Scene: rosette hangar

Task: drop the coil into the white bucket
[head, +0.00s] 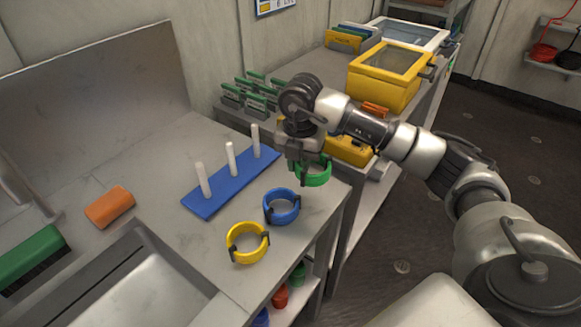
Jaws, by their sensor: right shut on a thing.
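My right gripper (304,158) reaches in from the right and is shut on a green ring (316,180) with dark clips, at the right edge of the worktop. Whether the green ring touches the worktop is hard to tell. A blue ring (282,207) and a yellow ring (247,243) of the same kind lie on the worktop nearer to me. On a shelf at the far upper right are a red coil (543,52) and a black coil (570,60). No white bucket shows. My left gripper is not in view.
A blue base with three white pegs (231,182) stands on the worktop, beside an orange block (109,207), a green brush (32,255) and a sink (130,295). A yellow case (384,80) stands on the bench behind. The dark floor (420,225) is open at right.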

